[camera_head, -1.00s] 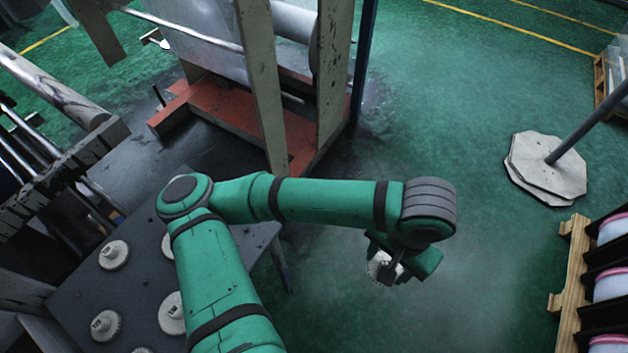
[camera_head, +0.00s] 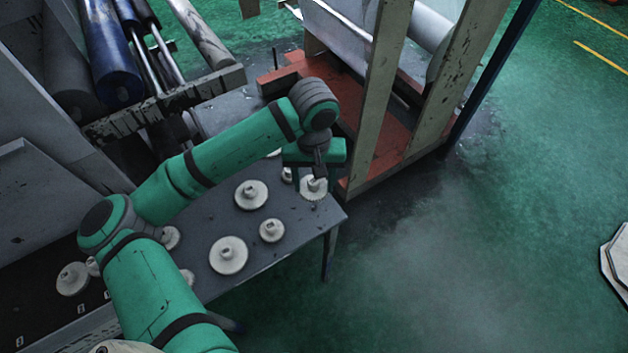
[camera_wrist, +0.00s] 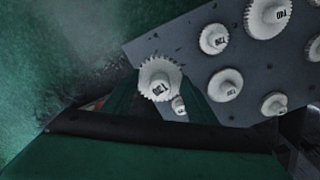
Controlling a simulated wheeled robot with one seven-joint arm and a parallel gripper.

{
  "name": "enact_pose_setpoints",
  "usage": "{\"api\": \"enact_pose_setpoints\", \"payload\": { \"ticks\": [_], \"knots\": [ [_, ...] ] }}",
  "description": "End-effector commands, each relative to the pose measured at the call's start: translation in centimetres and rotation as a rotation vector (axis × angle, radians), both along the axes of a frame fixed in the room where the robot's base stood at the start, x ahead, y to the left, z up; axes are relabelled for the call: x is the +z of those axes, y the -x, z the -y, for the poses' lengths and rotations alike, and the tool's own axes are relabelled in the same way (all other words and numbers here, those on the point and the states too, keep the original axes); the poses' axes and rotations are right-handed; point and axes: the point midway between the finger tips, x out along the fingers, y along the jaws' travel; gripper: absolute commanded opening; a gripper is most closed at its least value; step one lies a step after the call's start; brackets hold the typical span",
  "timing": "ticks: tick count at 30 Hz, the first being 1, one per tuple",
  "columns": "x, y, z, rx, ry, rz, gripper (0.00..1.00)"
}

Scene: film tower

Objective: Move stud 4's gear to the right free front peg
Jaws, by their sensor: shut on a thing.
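My gripper (camera_head: 314,166) is shut on a white toothed gear (camera_head: 313,189) with a raised hub. The gear appears over the right end of the dark grey table (camera_head: 300,228); I cannot tell how high. In the wrist view the held gear (camera_wrist: 158,80), with a dark label on its hub, shows beyond my green fingers. A small white part (camera_wrist: 178,105), also in the head view (camera_head: 287,174), is beside it, partly hidden. No number identifies stud 4, and I cannot make out which peg is the right free front one.
Several white gears stand on the table, among them a large one (camera_head: 228,256), a smaller one (camera_head: 272,231) and another (camera_head: 251,195). A beige upright frame (camera_head: 378,95) on a red base (camera_head: 405,125) stands close behind the table's right end.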

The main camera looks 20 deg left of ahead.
Motion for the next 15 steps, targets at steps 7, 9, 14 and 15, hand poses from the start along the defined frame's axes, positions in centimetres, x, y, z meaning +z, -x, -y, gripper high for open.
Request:
{"api": "enact_pose_setpoints", "payload": {
  "ticks": [7,9,14,15],
  "knots": [
    [-1.5,0.1,-0.3,0.009,0.002,-0.003,0.28],
    [-2.2,0.1,-0.3,0.009,0.002,-0.002,0.28],
    [-3.8,0.1,-0.4,0.01,0.002,-0.002,0.28],
    [-4.2,0.1,-0.4,0.011,0.002,-0.002,0.28]
  ]
}}
